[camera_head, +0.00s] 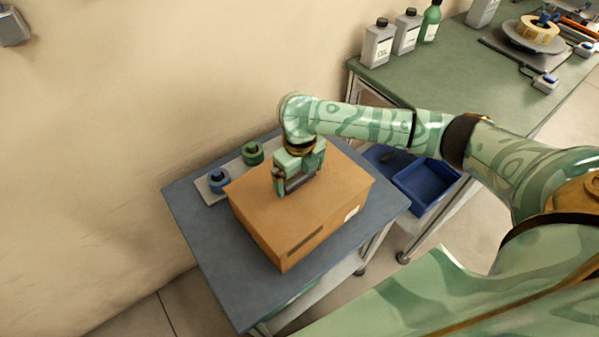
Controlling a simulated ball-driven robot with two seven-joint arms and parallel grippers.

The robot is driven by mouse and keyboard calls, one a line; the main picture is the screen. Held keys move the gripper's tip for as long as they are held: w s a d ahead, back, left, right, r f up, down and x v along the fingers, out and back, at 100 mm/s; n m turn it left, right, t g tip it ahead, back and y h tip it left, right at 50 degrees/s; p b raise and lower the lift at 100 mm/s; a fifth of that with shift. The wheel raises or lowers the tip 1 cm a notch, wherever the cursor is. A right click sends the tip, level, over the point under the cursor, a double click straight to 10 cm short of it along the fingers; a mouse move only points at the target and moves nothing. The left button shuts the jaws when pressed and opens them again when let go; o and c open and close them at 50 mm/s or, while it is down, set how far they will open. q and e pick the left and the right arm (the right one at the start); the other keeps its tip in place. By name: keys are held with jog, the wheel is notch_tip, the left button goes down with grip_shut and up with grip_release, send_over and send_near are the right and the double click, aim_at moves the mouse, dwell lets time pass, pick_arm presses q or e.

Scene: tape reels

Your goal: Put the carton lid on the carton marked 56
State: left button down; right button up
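A brown cardboard carton (290,236) stands on the blue-grey table, with a dark slot and a small white label on its near sides. Its top (335,186) is covered by a flat brown surface; I cannot tell whether this is the carton lid. No number 56 is readable. My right gripper (298,187) points down at the top, left of its middle, with its tips at or just above the surface. A dark bar shows by the fingertips; I cannot tell whether the fingers hold it. My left gripper is out of view.
The blue-grey table (225,270) has free room in front of the carton. Behind it, a pale tray (207,188) bears a blue reel (219,180) and a green reel (252,153). A blue bin (425,186) is at right, below a green bench (440,75) with bottles.

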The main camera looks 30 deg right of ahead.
aim_at(300, 177)
notch_tip(300, 177, up, 16)
jog(key=p, duration=0.6)
jog(key=shift+r, duration=0.2)
dwell(0.3)
